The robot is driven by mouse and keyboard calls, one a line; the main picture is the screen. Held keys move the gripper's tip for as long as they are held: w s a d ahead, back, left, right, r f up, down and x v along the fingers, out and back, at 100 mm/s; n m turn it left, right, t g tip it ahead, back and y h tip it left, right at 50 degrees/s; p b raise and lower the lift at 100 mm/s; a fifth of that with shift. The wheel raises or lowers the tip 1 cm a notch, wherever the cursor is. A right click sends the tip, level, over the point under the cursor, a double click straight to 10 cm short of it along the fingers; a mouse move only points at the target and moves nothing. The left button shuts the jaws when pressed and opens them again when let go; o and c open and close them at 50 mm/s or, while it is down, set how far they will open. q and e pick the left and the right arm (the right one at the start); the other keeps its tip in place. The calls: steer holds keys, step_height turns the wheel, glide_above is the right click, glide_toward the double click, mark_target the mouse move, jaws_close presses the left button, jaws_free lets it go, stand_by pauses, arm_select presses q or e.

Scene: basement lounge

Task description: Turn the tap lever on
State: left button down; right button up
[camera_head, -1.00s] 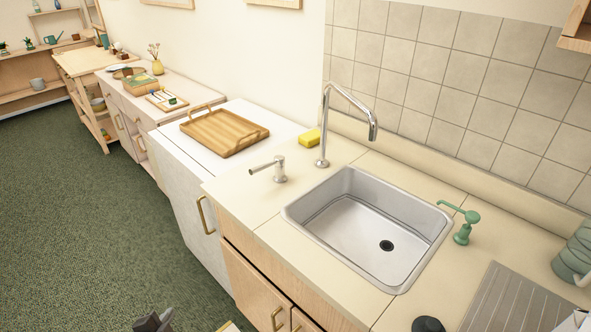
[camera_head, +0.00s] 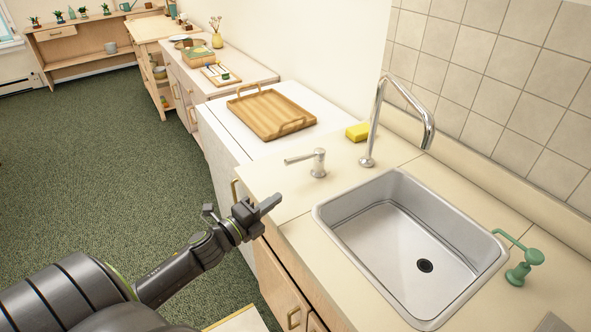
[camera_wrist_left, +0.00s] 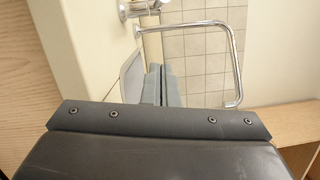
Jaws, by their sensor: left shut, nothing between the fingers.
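The chrome tap lever (camera_head: 318,163) stands on the counter left of the tall chrome spout (camera_head: 374,115); its handle points left in the head view. In the left wrist view the lever (camera_wrist_left: 138,9) is partly cut off at the top edge, with the spout (camera_wrist_left: 237,62) at right. My left gripper (camera_head: 272,202) is shut and empty, in front of the lever and below it in the head view, apart from it. Its shut fingers also show in the left wrist view (camera_wrist_left: 163,84). My right gripper is not in view.
A steel sink (camera_head: 345,232) is right of the lever. A yellow sponge (camera_head: 357,131) lies behind it, and a wooden tray (camera_head: 272,125) rests on the white unit to the left. The counter around the lever is clear.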

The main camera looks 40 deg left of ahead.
mark_target(305, 158)
arm_select(q)
steer(key=shift+w, duration=0.1)
steer(key=shift+w+r+p, duration=0.1)
steer(key=shift+w+p, duration=0.1)
steer(key=shift+p, duration=0.2)
steer(key=w+p, duration=0.3)
steer(key=w, duration=0.1)
steer(key=shift+d+r, duration=0.3)
steer(key=shift+d, duration=0.1)
steer(key=w, duration=0.2)
steer(key=w+p, duration=0.1)
steer(key=w+d+p, duration=0.1)
steer(key=w, duration=0.1)
steer(key=shift+w, duration=0.3)
steer(key=shift+w+a, duration=0.25)
steer(key=shift+a, duration=0.4)
steer(key=shift+w+a, duration=0.2)
steer(key=shift+a, duration=0.4)
steer(key=shift+w+a+r, duration=0.15)
steer(key=shift+w+a, duration=0.05)
steer(key=shift+a, duration=0.45)
